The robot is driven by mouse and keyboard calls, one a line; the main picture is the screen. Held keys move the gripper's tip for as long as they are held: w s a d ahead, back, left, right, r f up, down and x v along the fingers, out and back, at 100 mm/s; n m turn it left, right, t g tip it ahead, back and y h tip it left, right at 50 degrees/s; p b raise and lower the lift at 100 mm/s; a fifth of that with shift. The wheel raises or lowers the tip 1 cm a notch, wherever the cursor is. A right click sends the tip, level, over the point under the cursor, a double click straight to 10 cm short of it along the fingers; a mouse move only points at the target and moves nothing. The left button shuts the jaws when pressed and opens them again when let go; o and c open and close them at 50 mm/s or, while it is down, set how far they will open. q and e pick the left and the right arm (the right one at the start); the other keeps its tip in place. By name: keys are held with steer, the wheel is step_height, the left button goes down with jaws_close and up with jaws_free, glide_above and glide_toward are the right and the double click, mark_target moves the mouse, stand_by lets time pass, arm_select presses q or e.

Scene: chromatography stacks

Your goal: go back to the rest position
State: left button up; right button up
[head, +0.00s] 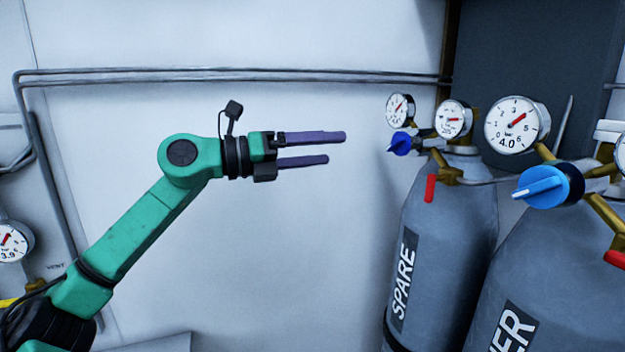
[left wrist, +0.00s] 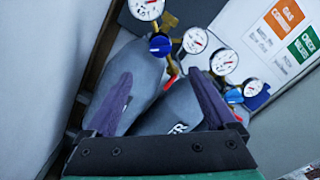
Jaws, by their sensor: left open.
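My left gripper (head: 336,148) is open and empty, held in the air in front of the pale wall in the head view. Its two purple fingers point right, towards the gas cylinders, and touch nothing. In the left wrist view the two fingers of the left gripper (left wrist: 160,95) stand wide apart, with the cylinders beyond them. My green left arm comes in from the lower left. My right gripper is in neither view.
A grey cylinder marked SPARE (head: 450,245) with a dark blue knob (head: 403,143) stands right of the gripper. A second grey cylinder (head: 560,270) with a light blue knob (head: 545,187) stands nearer. Pipes (head: 230,76) run along the wall. A gauge (head: 12,241) is at far left.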

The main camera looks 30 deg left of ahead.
arm_select(q)
steer(key=shift+v, duration=0.8)
